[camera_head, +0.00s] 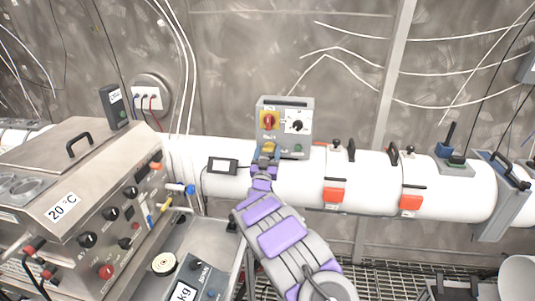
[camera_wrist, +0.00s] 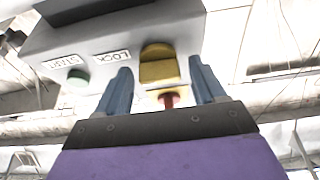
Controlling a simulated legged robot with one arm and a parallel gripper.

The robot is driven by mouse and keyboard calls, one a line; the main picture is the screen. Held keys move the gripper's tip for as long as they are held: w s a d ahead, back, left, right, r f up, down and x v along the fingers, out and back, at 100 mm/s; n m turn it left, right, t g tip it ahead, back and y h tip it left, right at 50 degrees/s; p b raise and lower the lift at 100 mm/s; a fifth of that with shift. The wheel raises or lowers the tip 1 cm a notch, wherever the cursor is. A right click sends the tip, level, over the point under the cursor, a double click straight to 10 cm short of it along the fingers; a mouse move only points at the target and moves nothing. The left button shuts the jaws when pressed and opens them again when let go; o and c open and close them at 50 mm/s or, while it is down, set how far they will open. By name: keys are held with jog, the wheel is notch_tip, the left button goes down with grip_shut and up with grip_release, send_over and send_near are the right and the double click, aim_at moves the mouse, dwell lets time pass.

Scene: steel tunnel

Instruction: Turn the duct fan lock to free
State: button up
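A grey control box (camera_head: 306,109) stands on the white duct in the head view and fills the top of the wrist view (camera_wrist: 110,40). It has a red-and-yellow rotary switch (camera_head: 269,121), a white dial with a black pointer (camera_head: 298,122) and a green button (camera_head: 298,148), which shows in the wrist view (camera_wrist: 77,77). A yellow lock piece (camera_wrist: 158,66) sits beside a label that seems to read LOCK. My gripper (camera_wrist: 162,85) is open, its blue fingers apart on either side of and just short of the yellow piece. A small red part (camera_wrist: 168,99) shows between the fingers; contact is unclear.
The white duct (camera_head: 385,175) runs across, with orange latches (camera_head: 335,195) and black handles right of the box. A small dark display (camera_head: 222,166) sits left of my gripper. A steel machine with knobs (camera_head: 90,190) fills the left. Cables hang on the wall.

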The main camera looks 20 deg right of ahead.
jog(key=c, duration=1)
jog(key=shift+o, duration=0.2)
jog(key=shift+n+y, duration=0.4)
jog(key=shift+n, duration=0.2)
jog(key=shift+s+d+n+g+y+b, duration=0.15)
jog(key=shift+n+y+b, duration=0.9)
jog(key=shift+n, duration=2.45)
jog(key=shift+w+a+n+g+y+b, duration=0.1)
jog(key=shift+n+g+y+b, duration=0.15)
jog(key=shift+n+y, duration=2.4)
jog(key=shift+s+d+n+g+y+b, duration=0.1)
jog(key=shift+n+y+b, duration=0.5)
jog(key=shift+n, duration=3.75)
jog(key=shift+f+h, duration=0.1)
jog(key=shift+h, duration=0.2)
jog(key=shift+n, duration=0.3)
